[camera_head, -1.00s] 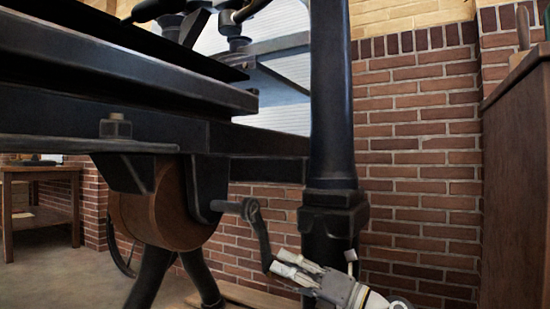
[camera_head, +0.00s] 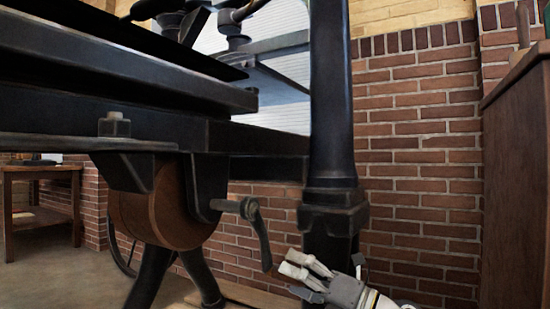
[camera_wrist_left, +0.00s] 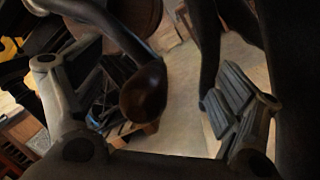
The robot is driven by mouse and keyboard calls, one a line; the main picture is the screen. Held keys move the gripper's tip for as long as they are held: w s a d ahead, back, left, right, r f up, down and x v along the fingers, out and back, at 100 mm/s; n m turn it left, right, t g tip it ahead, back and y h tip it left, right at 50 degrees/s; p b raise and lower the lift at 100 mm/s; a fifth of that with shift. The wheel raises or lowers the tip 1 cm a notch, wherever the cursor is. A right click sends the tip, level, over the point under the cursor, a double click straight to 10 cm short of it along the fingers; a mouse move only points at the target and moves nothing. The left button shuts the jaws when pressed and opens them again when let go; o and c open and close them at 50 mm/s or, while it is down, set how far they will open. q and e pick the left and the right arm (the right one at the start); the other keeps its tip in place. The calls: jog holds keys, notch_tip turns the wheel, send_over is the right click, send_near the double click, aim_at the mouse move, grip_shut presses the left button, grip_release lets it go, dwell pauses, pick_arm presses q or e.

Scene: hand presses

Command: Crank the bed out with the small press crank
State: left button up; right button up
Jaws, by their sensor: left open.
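The press crank (camera_head: 258,230) is a dark arm that hangs down from a short shaft under the bed, beside the brown drum (camera_head: 160,207). Its lower end is just left of my left gripper (camera_head: 298,279), which is open and empty at the bottom of the head view. In the left wrist view the crank's rounded, dark wooden handle (camera_wrist_left: 144,92) shows between the spread fingers of my left gripper (camera_wrist_left: 155,95), nearer the left finger in the picture. I cannot tell whether it touches a finger. The black press bed (camera_head: 120,70) lies above the drum. My right gripper is not in view.
A thick black press column (camera_head: 332,110) stands right behind my gripper. Black press legs (camera_head: 150,278) are below the drum. A brick wall (camera_head: 420,170) is behind, a wooden cabinet (camera_head: 518,190) at right, and a wooden table (camera_head: 40,172) at far left.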

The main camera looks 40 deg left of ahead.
pick_arm(q)
jog(key=v, duration=0.6)
dwell(0.3)
dwell(0.5)
